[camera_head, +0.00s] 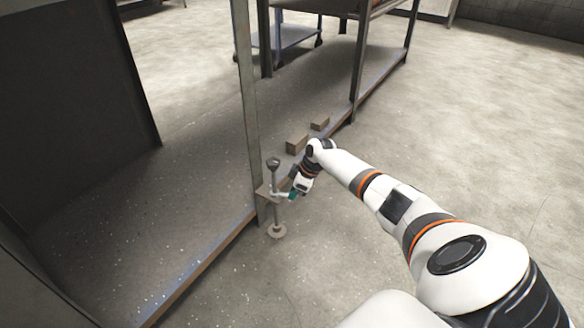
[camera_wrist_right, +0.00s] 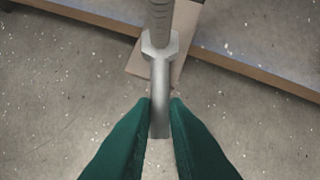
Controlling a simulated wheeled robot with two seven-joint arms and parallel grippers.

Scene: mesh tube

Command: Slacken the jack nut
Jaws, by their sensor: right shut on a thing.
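The jack (camera_head: 275,210) is an upright threaded screw with a dark knob at its top and a round foot on the floor, at a shelf post. In the right wrist view the grey hexagonal jack nut (camera_wrist_right: 160,46) sits around the ribbed screw (camera_wrist_right: 159,15), and a flat metal handle (camera_wrist_right: 160,80) reaches from it towards me. My right gripper (camera_head: 293,194) is beside the jack. Its green fingers (camera_wrist_right: 161,108) are shut on the handle's near end. The head view shows the nut too small to make out clearly. My left gripper is out of view.
A bracket plate (camera_wrist_right: 186,40) lies behind the nut. The low shelf deck (camera_head: 150,235) and its front edge run beside the jack. Two small blocks (camera_head: 297,144) lie farther along the deck. The floor (camera_head: 480,130) to the right is clear.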

